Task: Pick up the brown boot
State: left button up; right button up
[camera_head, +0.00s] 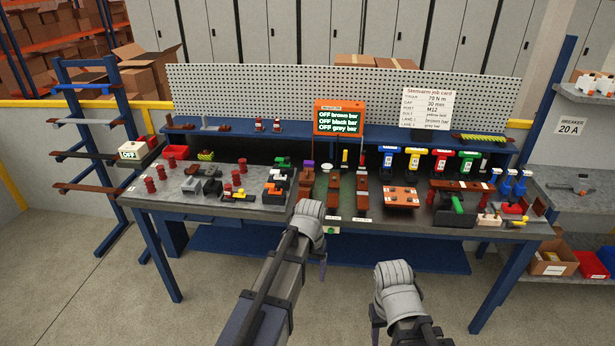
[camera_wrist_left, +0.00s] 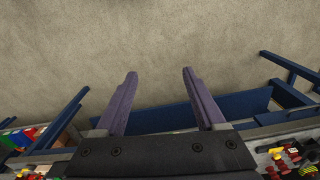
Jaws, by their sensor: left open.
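Several small brown pieces stand near the middle of the workbench: one under a purple cap (camera_head: 307,181), one slim upright piece (camera_head: 333,181) and another slim upright piece (camera_head: 362,183). They are too small for me to tell which is the brown boot. My left gripper (camera_head: 322,268) hangs in front of the bench, below its front edge, apart from these pieces. In the left wrist view its two purple fingers (camera_wrist_left: 160,78) are spread with nothing between them, above bare floor. My right gripper (camera_head: 378,325) is low in front of the bench; its fingers are mostly hidden by its wrist.
The blue-legged workbench (camera_head: 232,208) is crowded with small parts. An orange display box (camera_head: 340,104) and a job card (camera_head: 428,106) stand at the back. Coloured bottle-like items (camera_head: 440,160) line the right side. A blue rack (camera_head: 75,90) stands left, shelves right. The front floor is clear.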

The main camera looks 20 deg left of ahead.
aim_at(306, 178)
jog(key=i+u, duration=0.2)
jog(key=i, duration=0.85)
jog(key=i+l+u, duration=0.15)
jog(key=i, duration=0.9)
